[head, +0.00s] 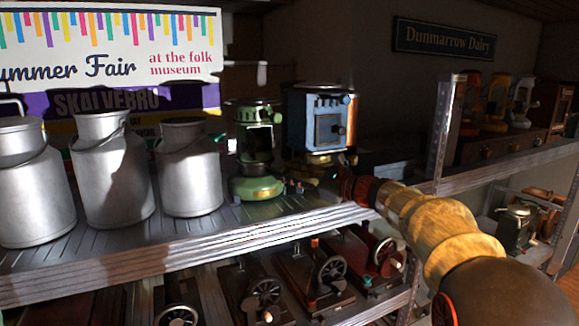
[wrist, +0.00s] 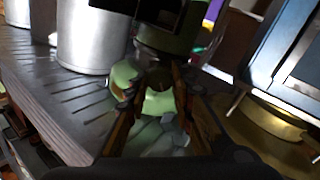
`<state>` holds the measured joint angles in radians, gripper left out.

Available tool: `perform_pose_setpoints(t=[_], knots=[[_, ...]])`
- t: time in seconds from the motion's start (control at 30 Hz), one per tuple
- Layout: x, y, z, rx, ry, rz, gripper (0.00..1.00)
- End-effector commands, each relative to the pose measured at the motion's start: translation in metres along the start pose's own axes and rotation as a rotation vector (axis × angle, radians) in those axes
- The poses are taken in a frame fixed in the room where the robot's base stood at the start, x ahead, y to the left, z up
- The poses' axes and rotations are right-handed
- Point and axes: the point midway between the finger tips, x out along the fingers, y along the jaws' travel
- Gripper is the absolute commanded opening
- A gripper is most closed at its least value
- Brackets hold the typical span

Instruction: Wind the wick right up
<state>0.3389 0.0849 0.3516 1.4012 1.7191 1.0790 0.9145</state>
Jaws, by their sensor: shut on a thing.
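A green paraffin stove (head: 256,187) stands on the upper shelf, with a dark opening in its upper body and a rounded pale green base. In the wrist view its base (wrist: 124,100) lies ahead of and between my fingers. My gripper (head: 296,188) reaches in from the right, low beside the stove's base. In the wrist view my gripper (wrist: 157,78) has both fingers closed in on a small dark part at the front of the stove, apparently the wick knob (wrist: 156,77). The knob is mostly hidden by the fingers. The wick itself cannot be seen.
A blue stove (head: 318,122) stands close to the right, its brass base (wrist: 265,130) near my gripper in the wrist view. Several metal milk churns (head: 192,170) stand to the left. The shelf's front edge (head: 150,262) is clear; sewing machines (head: 315,277) stand below.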

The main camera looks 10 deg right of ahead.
Motion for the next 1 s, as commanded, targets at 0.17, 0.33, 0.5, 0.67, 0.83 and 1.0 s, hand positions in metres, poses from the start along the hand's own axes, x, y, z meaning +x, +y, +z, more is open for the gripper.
perform_pose_setpoints(t=[0.17, 0.33, 0.5, 0.67, 0.83, 1.0], knots=[[0.0001, -0.0002, 0.0004, 0.167, 0.004, 0.001, 0.0], [0.0001, 0.0003, -0.0004, 0.31, 0.005, 0.001, 0.0], [0.0001, 0.0011, -0.0016, 0.424, 0.006, 0.0, 0.0], [0.0001, 0.0015, -0.0021, 0.499, 0.005, 0.0, 0.0], [0.0001, 0.0022, -0.003, 0.546, 0.005, 0.001, 0.0], [0.0001, 0.0027, -0.004, 0.566, 0.006, 0.001, 0.0]])
